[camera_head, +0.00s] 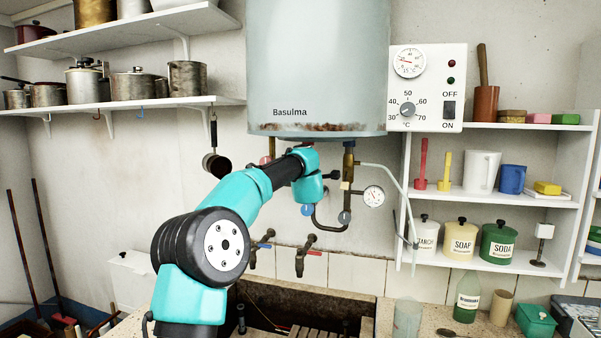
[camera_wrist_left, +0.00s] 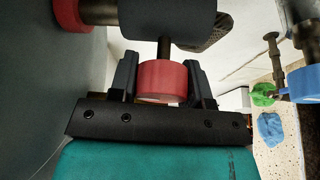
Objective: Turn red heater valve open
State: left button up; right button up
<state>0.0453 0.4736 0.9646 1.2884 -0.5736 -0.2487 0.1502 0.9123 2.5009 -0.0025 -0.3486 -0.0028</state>
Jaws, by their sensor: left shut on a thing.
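The red heater valve knob (camera_wrist_left: 162,80) is a short red cylinder on a dark stem in the left wrist view. My left gripper (camera_wrist_left: 160,70) has one finger on each side of it and is shut on it. In the head view my left arm reaches up under the grey water heater (camera_head: 315,65), and its wrist hides the gripped knob and the fingers. A second red piece (camera_wrist_left: 72,12) shows at the top left of the left wrist view. My right gripper is in neither view.
A blue knob (camera_head: 307,210) hangs just below my wrist, beside pipes and a pressure gauge (camera_head: 374,196). A control box (camera_head: 428,88) is right of the heater. Two taps stand above the trough. A ladle (camera_head: 215,163) hangs left of my arm.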

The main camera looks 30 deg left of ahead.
pick_arm(q)
jog(key=o, duration=0.9)
jog(key=shift+o, duration=0.2)
jog(key=v, duration=1.7)
jog(key=shift+s, duration=0.15)
jog(key=shift+d, duration=0.1)
